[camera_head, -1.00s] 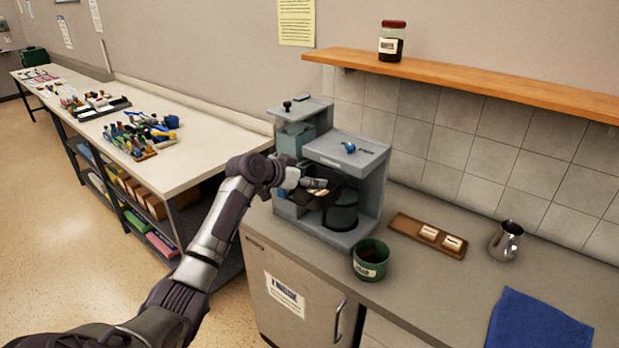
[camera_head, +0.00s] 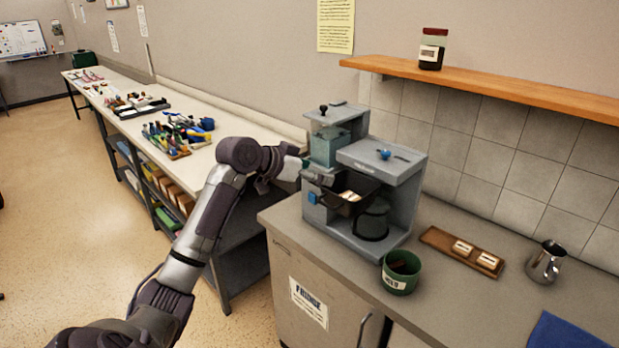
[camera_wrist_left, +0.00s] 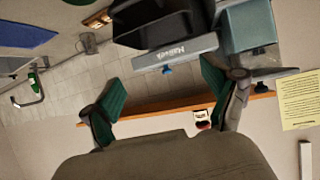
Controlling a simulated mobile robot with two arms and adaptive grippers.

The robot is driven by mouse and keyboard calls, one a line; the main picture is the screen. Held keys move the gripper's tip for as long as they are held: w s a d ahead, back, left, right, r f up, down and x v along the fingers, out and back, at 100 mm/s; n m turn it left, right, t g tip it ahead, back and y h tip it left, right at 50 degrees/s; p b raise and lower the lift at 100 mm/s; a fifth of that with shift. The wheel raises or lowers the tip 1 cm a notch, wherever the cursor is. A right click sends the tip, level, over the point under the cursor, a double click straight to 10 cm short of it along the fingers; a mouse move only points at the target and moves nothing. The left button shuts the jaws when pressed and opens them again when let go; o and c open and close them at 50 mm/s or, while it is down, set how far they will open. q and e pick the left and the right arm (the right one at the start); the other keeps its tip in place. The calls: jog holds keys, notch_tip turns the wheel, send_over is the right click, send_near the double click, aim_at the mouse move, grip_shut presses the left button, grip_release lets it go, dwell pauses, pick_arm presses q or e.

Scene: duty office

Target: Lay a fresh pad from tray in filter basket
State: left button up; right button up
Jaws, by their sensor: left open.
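The grey coffee machine (camera_head: 402,178) stands on the counter, with its black filter basket (camera_head: 368,188) pulled out at the front. A pale pad (camera_head: 350,196) lies in the basket. The wooden tray (camera_head: 434,237) to the right holds two pale, labelled pads (camera_head: 463,247). My left gripper (camera_head: 312,174) is at the basket's left and a little above it. It is open and empty; in the left wrist view its green-padded fingers (camera_wrist_left: 162,92) stand wide apart. My right gripper cannot be made out.
A green pot (camera_head: 399,285) with dark contents stands before the machine. A steel pitcher (camera_head: 546,262) and a blue cloth (camera_head: 565,336) are at the right. A shelf (camera_head: 500,90) holds a jar (camera_head: 432,50). A workbench (camera_head: 215,155) with tools runs along the left.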

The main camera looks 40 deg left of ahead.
pick_arm(q)
notch_tip(320, 180, down, 24)
jog(key=s+a+f+n+g+y, duration=0.1)
jog(key=a+n+g+y, duration=0.1)
jog(key=n+g, duration=0.15)
jog(key=s+d+f+g, duration=0.1)
jog(key=s+f, duration=0.2)
jog(key=f, duration=0.5)
jog(key=s+d+f+g+y, duration=0.1)
jog(key=s+d+f, duration=0.1)
jog(key=s+f, duration=0.35)
jog(key=s+d+f+g, duration=0.1)
jog(key=s+f, duration=0.1)
jog(key=f, duration=0.7)
jog(key=s+d+f+g, duration=0.1)
jog(key=s+d+f, duration=0.3)
jog(key=s+f, duration=0.45)
jog(key=s+d+f+g, duration=0.1)
jog(key=s+d+f, duration=0.3)
jog(key=s+f, duration=0.45)
jog(key=s+d+f+m, duration=0.1)
jog(key=s+d+f, duration=0.1)
jog(key=s+d, duration=0.2)
jog(key=s+d+f+m+g, duration=0.1)
jog(key=s+d, duration=0.3)
jog(key=s, duration=0.7)
jog(key=s+d+f+m+g, duration=0.1)
jog(key=s+d+f, duration=0.3)
jog(key=s, duration=0.4)
